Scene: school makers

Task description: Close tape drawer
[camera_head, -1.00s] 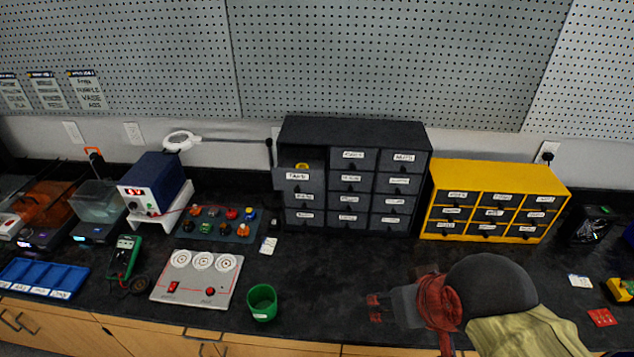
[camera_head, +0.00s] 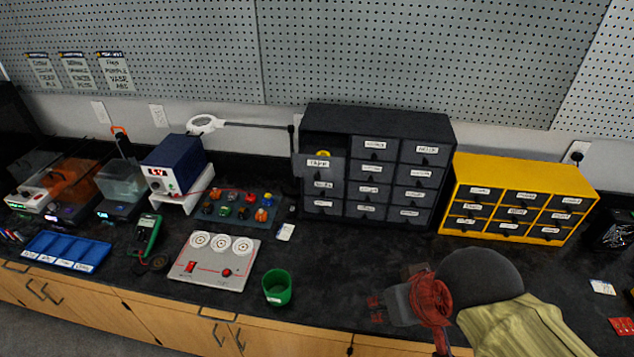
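The dark grey drawer cabinet (camera_head: 378,122) stands at the back of the black bench, against the pegboard wall. Its top left drawer (camera_head: 318,164) is pulled out, and a small yellow thing (camera_head: 323,154) shows inside; the drawer's label is too small to read surely. The cabinet's other drawers look shut. My gripper (camera_head: 376,308) is over the front of the bench, in front of the cabinet and to the right of the open drawer, well apart from it. It points left with its red fingertips apart, and nothing shows between them.
A yellow drawer cabinet (camera_head: 525,172) stands right of the grey one. A green cup (camera_head: 277,288), a white switch panel (camera_head: 214,262) and a tray of small parts (camera_head: 238,207) lie to the left. A lamp arm (camera_head: 250,124) reaches near the cabinet's left side. The bench before the cabinet is clear.

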